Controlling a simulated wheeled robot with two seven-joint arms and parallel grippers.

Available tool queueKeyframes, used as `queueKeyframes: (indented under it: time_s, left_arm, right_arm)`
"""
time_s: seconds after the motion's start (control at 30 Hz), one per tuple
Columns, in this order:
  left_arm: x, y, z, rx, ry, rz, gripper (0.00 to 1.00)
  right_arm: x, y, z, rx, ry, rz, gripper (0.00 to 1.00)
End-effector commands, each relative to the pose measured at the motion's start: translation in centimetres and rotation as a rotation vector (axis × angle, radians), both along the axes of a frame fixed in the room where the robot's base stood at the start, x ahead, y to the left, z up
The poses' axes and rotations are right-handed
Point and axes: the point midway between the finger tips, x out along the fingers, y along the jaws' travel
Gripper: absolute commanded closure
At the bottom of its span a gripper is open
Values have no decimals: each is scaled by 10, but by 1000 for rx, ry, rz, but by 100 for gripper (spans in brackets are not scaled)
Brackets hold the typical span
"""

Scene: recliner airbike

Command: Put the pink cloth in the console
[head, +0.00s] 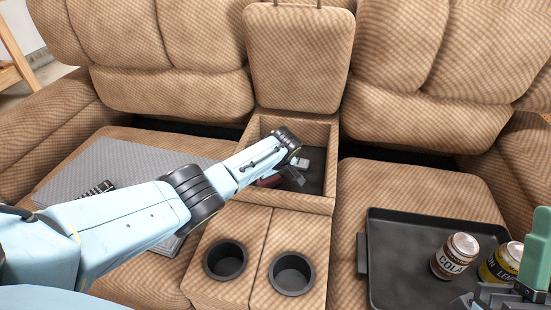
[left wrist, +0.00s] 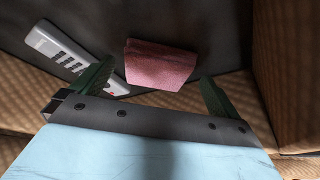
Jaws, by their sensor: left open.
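The console (head: 320,204) is an open, dark-floored compartment between the two seats, its lid raised. The pink cloth (left wrist: 160,66) lies folded on the dark floor in the left wrist view; in the head view a small reddish part of it (head: 267,182) shows inside the console beside my arm. My left gripper (left wrist: 157,86) reaches down into the console with its green fingers apart. The cloth lies just ahead of the fingers, between their lines, and is not gripped. My right gripper (head: 536,250) is partly in view at the right edge, near the cans.
A white remote (left wrist: 70,58) lies in the console beside the cloth. Two cup holders (head: 226,261) in front are empty. A black tray (head: 388,285) on the right seat holds a cola can (head: 455,256) and a lemon can (head: 500,264).

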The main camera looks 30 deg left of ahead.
Motion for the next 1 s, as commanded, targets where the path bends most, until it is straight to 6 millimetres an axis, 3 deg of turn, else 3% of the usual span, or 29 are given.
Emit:
queueKeyframes:
  time_s: [0.37,0.67,1.0]
  left_arm:
    - [-7,-12,38,0,0,0,0]
    - [-11,-19,55,0,-1,0,0]
    - [-16,-27,77,0,0,-1,0]
  right_arm:
    - [30,8,-20,-110,369,2,82]
    - [47,5,-70,-207,681,-18,82]
    - [43,-7,-128,-306,1032,-41,82]
